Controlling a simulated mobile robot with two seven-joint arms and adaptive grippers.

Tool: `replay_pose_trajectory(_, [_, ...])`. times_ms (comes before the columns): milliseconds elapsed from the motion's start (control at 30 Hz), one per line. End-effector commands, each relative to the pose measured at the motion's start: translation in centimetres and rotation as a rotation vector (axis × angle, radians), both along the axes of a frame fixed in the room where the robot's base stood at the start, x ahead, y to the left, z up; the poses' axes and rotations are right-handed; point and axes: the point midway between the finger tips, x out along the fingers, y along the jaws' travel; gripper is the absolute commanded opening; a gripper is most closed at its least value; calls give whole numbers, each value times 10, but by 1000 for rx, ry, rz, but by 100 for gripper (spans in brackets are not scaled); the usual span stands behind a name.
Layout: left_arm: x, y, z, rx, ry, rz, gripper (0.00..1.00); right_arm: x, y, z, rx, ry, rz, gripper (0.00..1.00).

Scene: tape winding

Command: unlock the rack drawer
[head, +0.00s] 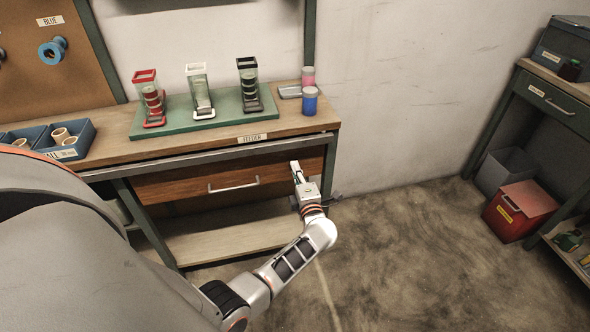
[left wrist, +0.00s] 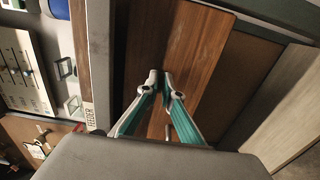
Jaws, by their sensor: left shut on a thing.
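The wooden drawer (head: 175,187) under the bench has a pale bar handle (head: 233,186) and appears shut. My left gripper (head: 295,168) is at the right part of its front, well to the right of the handle. In the left wrist view, the fingertips of my left gripper (left wrist: 160,78) are close together against the drawer's wooden front (left wrist: 195,48). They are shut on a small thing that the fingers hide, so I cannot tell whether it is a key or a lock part. My right gripper is not in view.
The bench top (head: 240,133) overhangs the drawer. It carries a green tray (head: 176,123) with three reel holders, blue bins (head: 75,150) and small jars (head: 310,104). A low shelf (head: 225,238) lies below. A red bin (head: 520,210) stands at right; the floor between is clear.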

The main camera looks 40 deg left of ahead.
Motion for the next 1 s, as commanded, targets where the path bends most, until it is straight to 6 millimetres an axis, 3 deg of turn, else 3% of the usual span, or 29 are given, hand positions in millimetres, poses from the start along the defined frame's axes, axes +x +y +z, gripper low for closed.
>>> replay_pose_trajectory(467, [0,0,-1,10,13,0,0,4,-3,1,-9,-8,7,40])
replay_pose_trajectory(533, [0,0,-1,10,13,0,18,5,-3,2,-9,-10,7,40])
replay_pose_trajectory(567, [0,0,-1,10,13,0,22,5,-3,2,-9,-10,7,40])
replay_pose_trajectory(1000, [-5,-6,-1,8,11,-1,22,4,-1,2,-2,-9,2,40])
